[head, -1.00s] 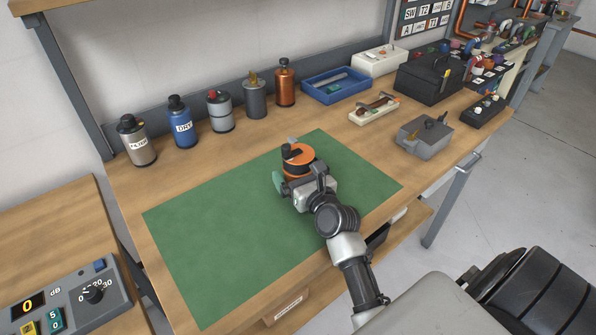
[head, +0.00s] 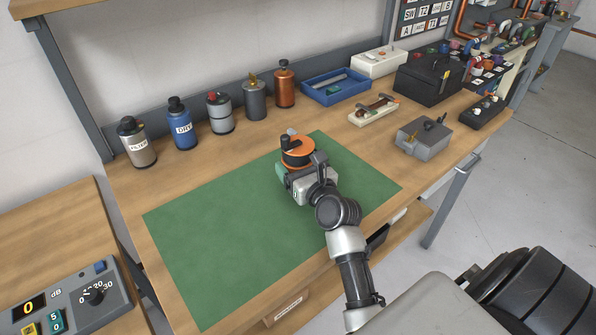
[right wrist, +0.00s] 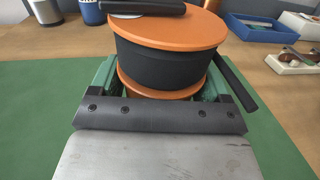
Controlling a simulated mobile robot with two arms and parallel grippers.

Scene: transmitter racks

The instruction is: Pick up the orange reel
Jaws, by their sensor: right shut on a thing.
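The orange reel (head: 297,148) has orange flanges, a dark wound middle and a black handle on top. It is at the far part of the green mat (head: 225,220). My right gripper (head: 289,168) is shut on the reel. In the right wrist view, the reel (right wrist: 170,60) stands upright between the green fingers of the right gripper (right wrist: 160,90), which lie on either side of its lower part. Its underside is hidden, so I cannot tell whether it touches the mat. My left gripper is not in view.
Several canisters, among them a blue one (head: 182,125), stand along the back of the bench. A blue tray (head: 335,88), a black box (head: 428,78) and a grey box (head: 422,140) are to the right. Most of the mat is clear.

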